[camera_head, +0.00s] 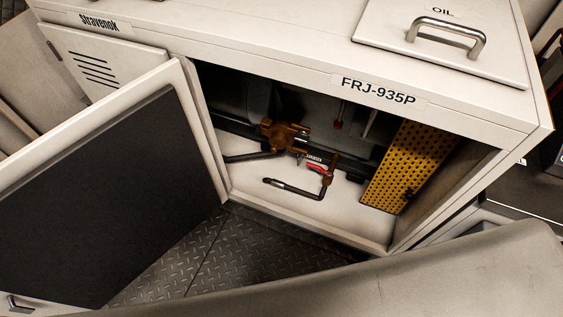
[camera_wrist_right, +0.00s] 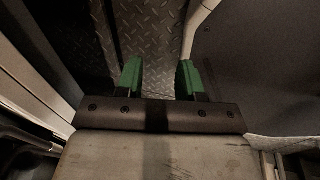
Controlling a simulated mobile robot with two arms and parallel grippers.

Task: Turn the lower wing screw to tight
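A yellow perforated panel (camera_head: 395,175) stands tilted at the right inside the open cabinet. A small dark part (camera_head: 408,194) sits low on its right edge; it may be the lower wing screw, but it is too small to tell its wing position. I cannot make out an upper wing screw in the shadow. My right gripper (camera_wrist_right: 160,78) shows in the right wrist view with its two green fingertips apart and nothing between them. It is over the diamond-plate floor, away from the panel. My left gripper is in neither view.
The cabinet door (camera_head: 100,190) stands open at the left. Inside are a brass valve (camera_head: 284,136), a red-handled valve (camera_head: 320,169) and dark pipes, left of the panel. A lid with a metal handle (camera_head: 446,36) is on top. Diamond-plate floor (camera_head: 245,245) lies clear in front.

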